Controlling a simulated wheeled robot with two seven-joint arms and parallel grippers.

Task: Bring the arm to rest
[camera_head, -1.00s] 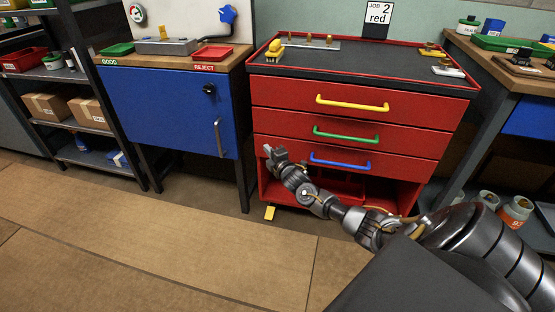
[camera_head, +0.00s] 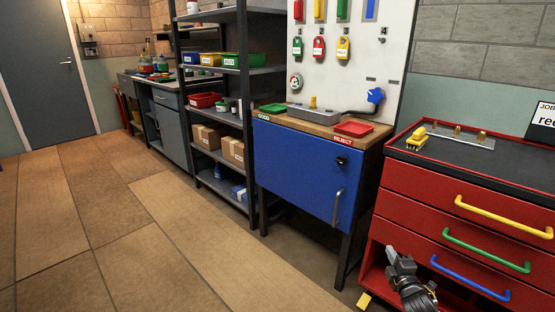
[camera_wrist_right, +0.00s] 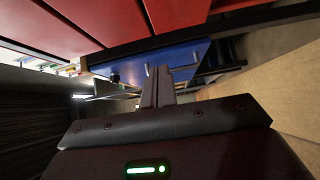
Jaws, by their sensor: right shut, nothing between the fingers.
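My right gripper (camera_head: 398,262) is at the bottom right of the head view, in front of the lower drawers of the red drawer cabinet (camera_head: 440,218). Its fingers are together with nothing between them. In the right wrist view my right gripper (camera_wrist_right: 160,82) points away from the camera, shut and empty, with the red cabinet (camera_wrist_right: 80,18) and the blue workbench cabinet (camera_wrist_right: 185,58) beyond it. A gap between the gripper and the cabinet front is hard to judge. Most of the right arm is out of the head view. My left gripper is not in view.
The blue cabinet (camera_head: 295,170) carries a green tray (camera_head: 273,108), a red tray (camera_head: 354,128) and a scale (camera_head: 313,116). A shelf rack (camera_head: 245,130) with bins and boxes stands left of it. The floor (camera_head: 120,230) at the left is clear.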

